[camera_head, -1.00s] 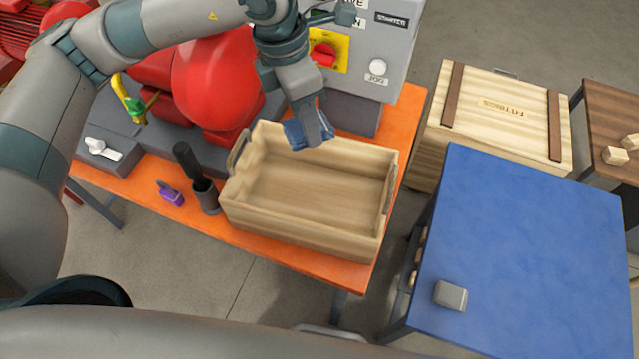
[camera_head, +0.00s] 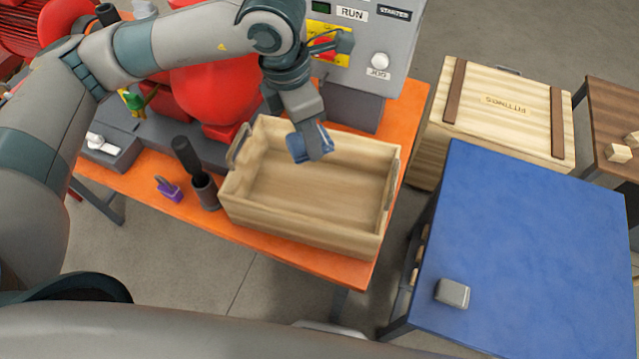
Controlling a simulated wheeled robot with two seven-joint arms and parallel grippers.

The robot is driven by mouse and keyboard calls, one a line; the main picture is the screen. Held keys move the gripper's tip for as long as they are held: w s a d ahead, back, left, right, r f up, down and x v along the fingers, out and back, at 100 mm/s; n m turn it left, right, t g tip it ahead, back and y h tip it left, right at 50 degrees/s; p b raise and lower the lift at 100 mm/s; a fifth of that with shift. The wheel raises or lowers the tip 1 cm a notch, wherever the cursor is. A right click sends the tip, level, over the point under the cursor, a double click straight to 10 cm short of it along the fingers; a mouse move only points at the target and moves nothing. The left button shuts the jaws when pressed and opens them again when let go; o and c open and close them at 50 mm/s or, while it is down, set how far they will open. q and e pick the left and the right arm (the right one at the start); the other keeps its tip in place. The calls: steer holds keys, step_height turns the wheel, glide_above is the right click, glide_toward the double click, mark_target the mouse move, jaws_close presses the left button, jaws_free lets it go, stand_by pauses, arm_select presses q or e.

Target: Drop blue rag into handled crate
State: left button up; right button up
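The handled crate (camera_head: 300,237) is an open wooden box with a metal handle at each end, standing on the orange bench. Its visible floor is empty. My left gripper (camera_head: 313,155) points down over the back part of the crate. It is shut on the blue rag (camera_head: 299,147), which shows at the fingers. Rag and fingers appear over the crate's opening; their exact height is hard to tell. My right gripper is not in view.
A dark cup with a black-handled tool (camera_head: 206,192) and a purple padlock (camera_head: 169,190) stand left of the crate. A grey control box (camera_head: 375,55) and red pump (camera_head: 210,90) are behind. A blue-topped table (camera_head: 530,240) holds a small grey block (camera_head: 452,292). A closed wooden crate (camera_head: 498,110) stands at back right.

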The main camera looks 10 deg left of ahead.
arm_select(q)
steer(key=shift+f, duration=0.25)
steer(key=o, duration=1.1)
steer(key=shift+r, duration=0.15)
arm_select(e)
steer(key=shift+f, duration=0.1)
arm_select(q)
steer(key=shift+r+b, duration=0.3)
steer(key=shift+r, duration=0.3)
step_height(320, 180, up, 16)
steer(key=s+a+b, duration=0.1)
steer(key=a+b, duration=0.1)
steer(key=b, duration=0.2)
steer(key=shift+s+f, duration=0.15)
steer(key=shift+s, duration=0.1)
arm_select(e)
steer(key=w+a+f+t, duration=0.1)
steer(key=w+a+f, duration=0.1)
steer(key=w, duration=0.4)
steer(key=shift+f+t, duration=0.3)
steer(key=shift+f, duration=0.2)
